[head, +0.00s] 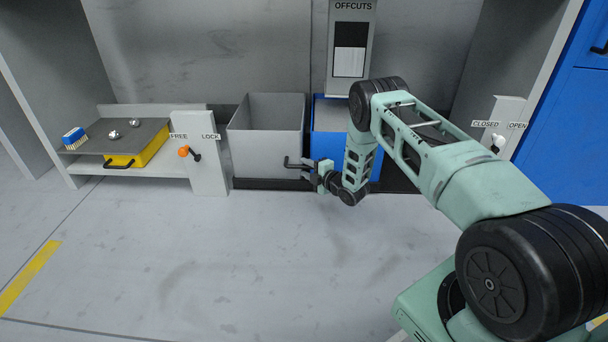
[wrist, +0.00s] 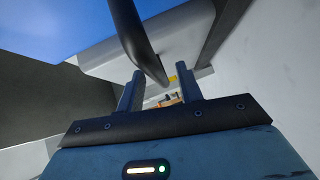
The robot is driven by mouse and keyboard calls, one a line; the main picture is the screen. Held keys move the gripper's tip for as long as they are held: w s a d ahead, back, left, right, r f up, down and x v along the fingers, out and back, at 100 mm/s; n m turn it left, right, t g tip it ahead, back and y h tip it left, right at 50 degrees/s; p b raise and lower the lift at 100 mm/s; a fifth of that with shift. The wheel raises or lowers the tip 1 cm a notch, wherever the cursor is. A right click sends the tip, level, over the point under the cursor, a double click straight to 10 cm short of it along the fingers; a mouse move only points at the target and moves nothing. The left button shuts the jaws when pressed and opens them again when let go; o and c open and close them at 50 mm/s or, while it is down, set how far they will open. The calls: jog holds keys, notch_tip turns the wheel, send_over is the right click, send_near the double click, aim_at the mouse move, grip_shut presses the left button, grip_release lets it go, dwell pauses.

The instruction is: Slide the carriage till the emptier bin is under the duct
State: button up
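The carriage (head: 268,184) is a low dark base holding a grey bin (head: 264,143) on the left and a blue bin (head: 322,147) on the right. The duct (head: 350,50), labelled OFFCUTS, hangs above the blue bin. The grey bin's visible inside looks bare; my arm hides much of the blue bin, so its fill cannot be told. My gripper (head: 303,166) is low in front of the bins, by a dark handle bar (head: 289,163). In the wrist view, my gripper (wrist: 160,84) is open, with the bar (wrist: 137,38) reaching toward the finger gap; contact is unclear.
A FREE/LOCK post (head: 200,160) has its orange-knobbed lever (head: 185,151) toward FREE. A shelf (head: 88,168) at left holds a yellow drawer (head: 145,153), brush (head: 74,138) and balls. A CLOSED/OPEN post (head: 503,125) stands right. The front floor is clear.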

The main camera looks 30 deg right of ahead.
jog(key=shift+x, duration=0.8)
grip_shut()
jog(key=s+d+p, duration=0.2)
jog(key=s+d, duration=0.6)
jog(key=d, duration=0.4)
jog(key=s+d+p, duration=0.2)
jog(key=s+d, duration=0.7)
jog(key=d, duration=0.4)
jog(key=shift+d, duration=0.15)
jog(key=shift+s, duration=0.1)
grip_release()
jog(key=shift+d, duration=0.1)
jog(key=p+v, duration=0.8)
jog(key=v, duration=0.9)
jog(key=shift+s, duration=0.25)
